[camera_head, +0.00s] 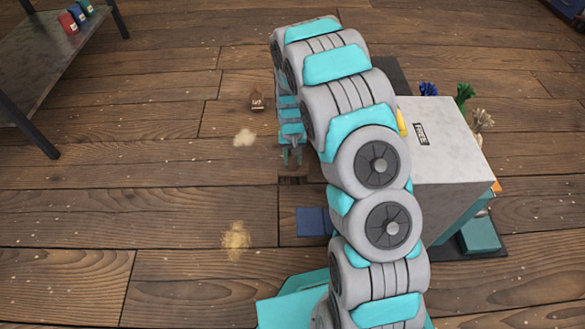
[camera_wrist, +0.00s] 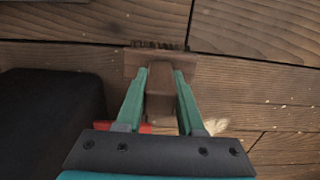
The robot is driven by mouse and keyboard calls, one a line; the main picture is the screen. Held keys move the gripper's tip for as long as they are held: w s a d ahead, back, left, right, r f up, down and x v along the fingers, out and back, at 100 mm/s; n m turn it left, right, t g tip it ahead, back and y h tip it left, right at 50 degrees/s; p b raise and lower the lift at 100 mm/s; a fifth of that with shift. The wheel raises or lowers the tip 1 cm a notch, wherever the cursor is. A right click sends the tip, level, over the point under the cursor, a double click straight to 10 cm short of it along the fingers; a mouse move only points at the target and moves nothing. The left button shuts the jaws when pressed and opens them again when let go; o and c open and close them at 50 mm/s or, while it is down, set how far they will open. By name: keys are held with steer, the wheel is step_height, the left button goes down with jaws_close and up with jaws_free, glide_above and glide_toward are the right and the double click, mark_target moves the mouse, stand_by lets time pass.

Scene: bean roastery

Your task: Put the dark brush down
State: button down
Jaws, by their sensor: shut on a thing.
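The dark brush (camera_wrist: 160,100) is brown, with a broad head and a row of dark bristles at its far edge in the wrist view. My gripper (camera_wrist: 160,75) is shut on its handle, one green finger on each side. In the head view my gripper (camera_head: 292,158) points down at the left of my arm, with the brush (camera_head: 293,178) below it, low over the plank floor. I cannot tell whether the brush touches the floor.
Pale spills (camera_head: 245,137) (camera_head: 236,240) and a small brown object (camera_head: 257,101) lie on the floor. A shelf (camera_head: 60,55) is upper left.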

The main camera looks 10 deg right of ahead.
mark_target(293, 166)
steer(key=shift+f, duration=1.95)
steer(key=c, duration=0.5)
jaws_free()
steer(key=shift+f, duration=0.1)
